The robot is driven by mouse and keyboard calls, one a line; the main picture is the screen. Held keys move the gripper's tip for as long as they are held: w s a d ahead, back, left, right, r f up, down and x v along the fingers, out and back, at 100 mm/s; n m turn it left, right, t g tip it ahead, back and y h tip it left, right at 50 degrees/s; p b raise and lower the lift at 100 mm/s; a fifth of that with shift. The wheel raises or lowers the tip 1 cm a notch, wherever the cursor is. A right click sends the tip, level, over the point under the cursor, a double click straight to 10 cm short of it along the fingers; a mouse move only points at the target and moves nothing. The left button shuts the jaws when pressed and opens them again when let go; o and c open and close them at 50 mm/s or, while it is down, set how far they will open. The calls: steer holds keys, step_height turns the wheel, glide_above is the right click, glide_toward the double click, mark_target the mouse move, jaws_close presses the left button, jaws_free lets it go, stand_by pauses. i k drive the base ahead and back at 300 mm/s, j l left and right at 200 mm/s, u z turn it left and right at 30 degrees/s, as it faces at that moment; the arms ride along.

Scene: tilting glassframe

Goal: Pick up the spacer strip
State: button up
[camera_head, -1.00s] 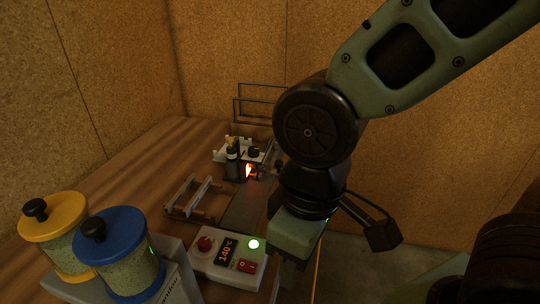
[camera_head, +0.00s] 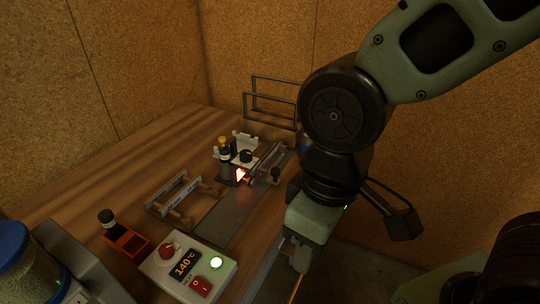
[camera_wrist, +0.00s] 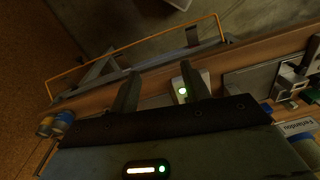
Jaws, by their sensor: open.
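I cannot pick out the spacer strip with certainty. In the head view, a pale bar (camera_head: 178,188) lies along a small wooden rack on the bench. Another narrow grey bar (camera_head: 266,160) lies beside the glowing orange-red spot at the back; I cannot tell whether either is the strip. My gripper (camera_head: 299,252) hangs at the bench's right edge, to the right of the control box and apart from both bars. In the wrist view, the two fingers of my gripper (camera_wrist: 158,88) are apart, with nothing seen held between them.
A control box (camera_head: 188,266) reading 140 °C stands at the front, with a lit green button. A red tray (camera_head: 127,240) with a dark-capped bottle and a blue-lidded jar (camera_head: 14,262) are at left. A wire rack (camera_head: 272,105) stands at the back. The bench's left part (camera_head: 110,175) is clear.

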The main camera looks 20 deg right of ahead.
mark_target(276, 146)
steer(key=i+l+u, duration=0.45)
steer(key=l, duration=0.25)
steer(key=l+u, duration=0.25)
steer(key=l, duration=0.15)
steer(key=i+l+u, duration=0.2)
steer(key=l, duration=0.2)
steer(key=l+u, duration=0.25)
steer(key=l, duration=0.2)
